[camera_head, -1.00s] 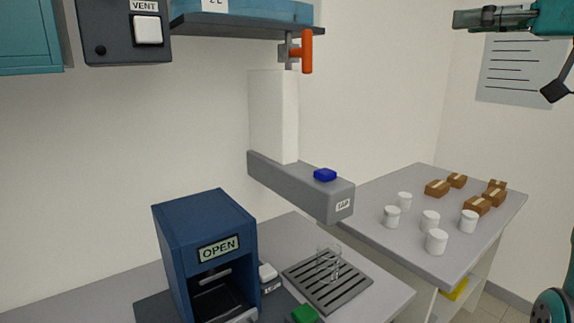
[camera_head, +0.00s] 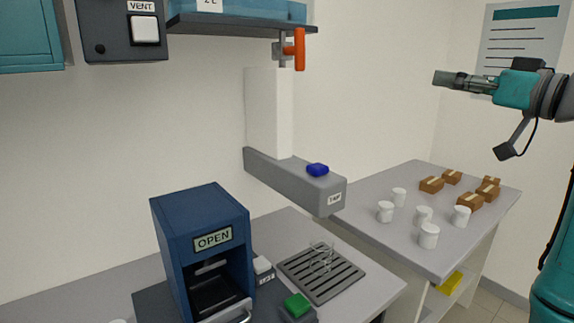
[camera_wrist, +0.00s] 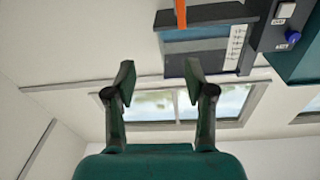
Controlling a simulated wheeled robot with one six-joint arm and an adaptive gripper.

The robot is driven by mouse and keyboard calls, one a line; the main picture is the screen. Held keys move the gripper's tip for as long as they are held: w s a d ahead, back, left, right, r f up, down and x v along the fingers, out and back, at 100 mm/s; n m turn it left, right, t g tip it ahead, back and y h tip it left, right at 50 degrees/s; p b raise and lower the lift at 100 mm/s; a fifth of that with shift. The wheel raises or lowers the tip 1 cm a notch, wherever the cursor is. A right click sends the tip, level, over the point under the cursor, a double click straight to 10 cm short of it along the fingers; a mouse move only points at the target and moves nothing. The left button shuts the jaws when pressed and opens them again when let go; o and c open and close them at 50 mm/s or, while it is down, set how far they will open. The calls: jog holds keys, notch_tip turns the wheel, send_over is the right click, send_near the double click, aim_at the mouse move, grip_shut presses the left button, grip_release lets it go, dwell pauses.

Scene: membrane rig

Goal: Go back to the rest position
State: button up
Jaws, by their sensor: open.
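My gripper (camera_head: 449,79) is at the upper right in the head view, raised well above the side table and pointing left. In the wrist view my gripper (camera_wrist: 158,80) shows two fingers spread apart with nothing between them. Beyond the fingers, the wrist view shows a window (camera_wrist: 152,106) and the upper wall.
A blue machine (camera_head: 203,250) marked OPEN stands on the bench beside a drip tray (camera_head: 322,276) with clear glassware. A grey arm-like block (camera_head: 290,180) with a blue button juts above. The side table (camera_head: 385,235) holds several white jars and brown boxes. Air around my gripper is free.

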jog(key=w+f+m+t+h, duration=0.1)
jog(key=w+f+m+h, duration=0.15)
jog(key=f, duration=1.15)
jog(key=w+f+m+t+h, duration=0.15)
jog(key=f+m, duration=0.25)
jog(key=f, duration=1)
jog(key=s+a+f+m+h, duration=0.15)
jog(key=s+f, duration=0.35)
jog(key=f, duration=0.6)
jog(key=s+a+f+m+h, duration=0.1)
jog(key=s+a+f+h, duration=0.3)
jog(key=f, duration=0.7)
jog(key=s+a+f+g+h, duration=0.1)
jog(key=s+f, duration=0.5)
jog(key=s, duration=0.4)
jog(key=s+a+f+g, duration=0.1)
jog(key=s+f+g, duration=0.1)
jog(key=s+f, duration=0.7)
jog(key=s+a+r+n, duration=0.1)
jog(key=s+r+n, duration=0.1)
jog(key=s, duration=1.1)
jog(key=s+a+r+n, duration=0.1)
jog(key=s+a+r, duration=0.1)
jog(key=s, duration=1.2)
jog(key=shift+r+n+g, duration=0.35)
jog(key=shift+r+n, duration=0.05)
jog(key=shift+r, duration=0.15)
